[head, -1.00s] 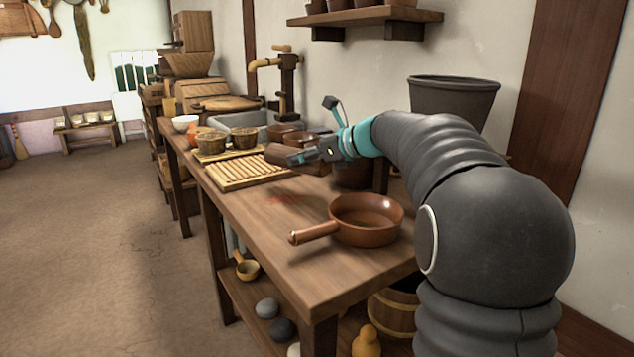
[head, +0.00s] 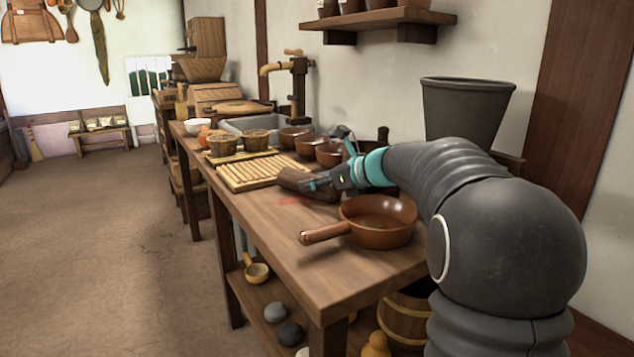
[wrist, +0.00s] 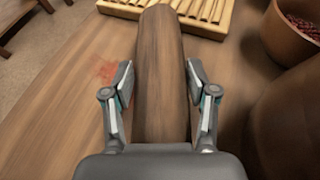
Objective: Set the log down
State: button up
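The log (head: 300,181) is a short brown wooden cylinder. In the head view it lies level, low over the worktop just in front of the slatted rack, and seems to be at or very near the wood. In the wrist view the log (wrist: 162,75) runs away from me between both fingers, its far end by the rack.
The slatted rack (head: 255,171) lies just beyond the log. A brown pan (head: 376,221) stands nearer on the worktop. Several brown bowls (head: 330,153) line the wall side, one close to the right in the wrist view (wrist: 290,35). Bare wood lies left of the log.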

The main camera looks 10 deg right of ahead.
jog(key=shift+o, duration=1.1)
